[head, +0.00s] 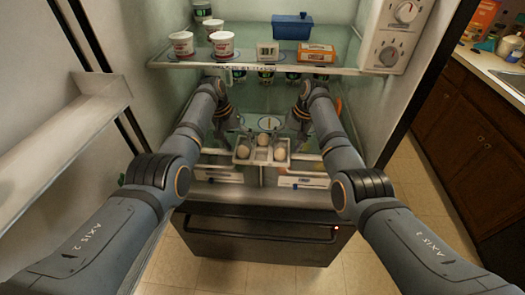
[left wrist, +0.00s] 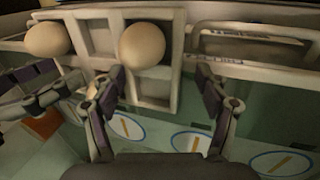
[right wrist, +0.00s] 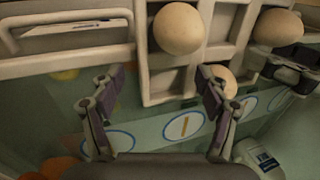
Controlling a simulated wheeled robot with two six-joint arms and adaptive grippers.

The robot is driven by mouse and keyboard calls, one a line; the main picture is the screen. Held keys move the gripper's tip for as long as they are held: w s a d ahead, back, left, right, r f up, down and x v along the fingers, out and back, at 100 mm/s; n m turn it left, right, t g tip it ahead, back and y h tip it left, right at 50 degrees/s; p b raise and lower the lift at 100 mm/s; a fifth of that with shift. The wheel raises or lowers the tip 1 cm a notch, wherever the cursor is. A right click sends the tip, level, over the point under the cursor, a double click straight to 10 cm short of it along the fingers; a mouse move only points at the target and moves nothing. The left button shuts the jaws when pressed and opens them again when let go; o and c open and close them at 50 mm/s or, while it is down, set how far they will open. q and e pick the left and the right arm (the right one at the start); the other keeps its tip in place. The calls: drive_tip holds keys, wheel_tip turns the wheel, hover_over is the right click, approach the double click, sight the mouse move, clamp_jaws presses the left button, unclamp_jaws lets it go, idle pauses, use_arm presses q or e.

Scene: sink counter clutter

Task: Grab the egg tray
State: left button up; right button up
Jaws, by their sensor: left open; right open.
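The pale egg tray (head: 262,162) stands in the open fridge, near the front edge of the lower shelf. It holds three eggs, and some cups are empty. My left gripper (head: 233,135) is open at the tray's left end. In the left wrist view the tray's side wall (left wrist: 178,62) lies across the gap between its fingers (left wrist: 160,78). My right gripper (head: 295,135) is open at the tray's right end. In the right wrist view the tray's other side wall (right wrist: 140,50) lies in line with the gap between its fingers (right wrist: 158,78). Contact cannot be told.
The upper shelf (head: 260,62) holds white and red tubs (head: 222,44), a blue box (head: 292,26) and an orange box (head: 317,53). Its front edge is above my forearms. Drawers (head: 302,181) lie below the tray. The fridge door (head: 60,130) is open at left.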

use_arm(q)
drive_tip(key=shift+s, duration=0.1)
drive_tip(key=c, duration=1.4)
use_arm(e)
drive_tip(key=shift+a, duration=0.1)
drive_tip(key=c, duration=1.4)
use_arm(q)
drive_tip(key=shift+d, duration=0.15)
drive_tip(key=shift+c, duration=0.2)
use_arm(e)
drive_tip(key=shift+s+a, duration=0.1)
drive_tip(key=shift+c, duration=0.3)
